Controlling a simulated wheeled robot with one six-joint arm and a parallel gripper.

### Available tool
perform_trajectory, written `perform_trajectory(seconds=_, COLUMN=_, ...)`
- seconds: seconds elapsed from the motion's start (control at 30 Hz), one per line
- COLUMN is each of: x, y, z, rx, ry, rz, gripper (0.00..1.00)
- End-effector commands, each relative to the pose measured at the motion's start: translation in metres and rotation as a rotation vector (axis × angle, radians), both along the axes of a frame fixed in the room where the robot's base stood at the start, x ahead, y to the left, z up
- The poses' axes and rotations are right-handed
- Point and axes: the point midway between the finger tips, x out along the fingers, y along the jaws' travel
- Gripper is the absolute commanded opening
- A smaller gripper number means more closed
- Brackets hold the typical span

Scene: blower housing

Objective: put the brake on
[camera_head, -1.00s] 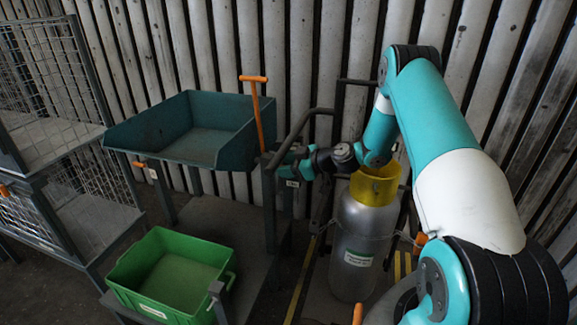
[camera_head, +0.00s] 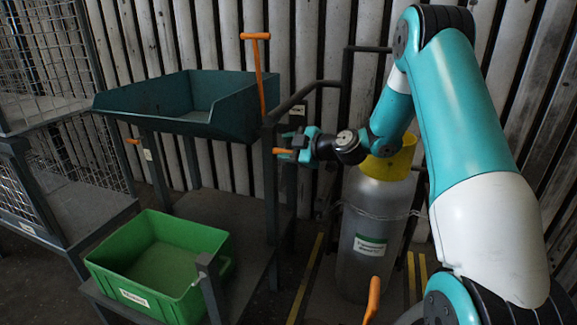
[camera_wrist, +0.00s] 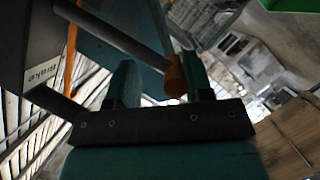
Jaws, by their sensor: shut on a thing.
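The brake lever shows in the wrist view as a grey rod with an orange grip (camera_wrist: 176,74), beside a white label reading "Brake" (camera_wrist: 42,74). Its orange grip also shows in the head view (camera_head: 283,151), at the right post of the trolley (camera_head: 270,195). My gripper (camera_head: 296,150) is at that post, shut on the brake lever's orange grip. In the wrist view the grip lies between the two dark green fingers (camera_wrist: 160,82), close to the right one. The lever's pivot is not clear to see.
The trolley carries a teal open bin (camera_head: 150,108) above and a green crate (camera_head: 120,280) below. An orange T-handle (camera_head: 257,70) stands at the bin. A grey gas cylinder with a yellow collar (camera_head: 375,215) stands close under my arm. A mesh cage (camera_head: 50,60) is at left.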

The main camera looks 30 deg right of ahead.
Motion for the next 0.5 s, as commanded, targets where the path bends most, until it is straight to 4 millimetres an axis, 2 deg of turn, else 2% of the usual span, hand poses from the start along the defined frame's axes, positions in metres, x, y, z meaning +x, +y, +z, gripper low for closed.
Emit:
perform_trajectory(seconds=0.03, x=-0.002, y=-0.002, z=-0.024, rx=-0.024, ry=-0.007, rz=-0.005, gripper=0.04)
perform_trajectory(seconds=0.5, x=0.003, y=-0.008, z=-0.046, rx=-0.252, ry=-0.186, rz=-0.011, gripper=0.04)
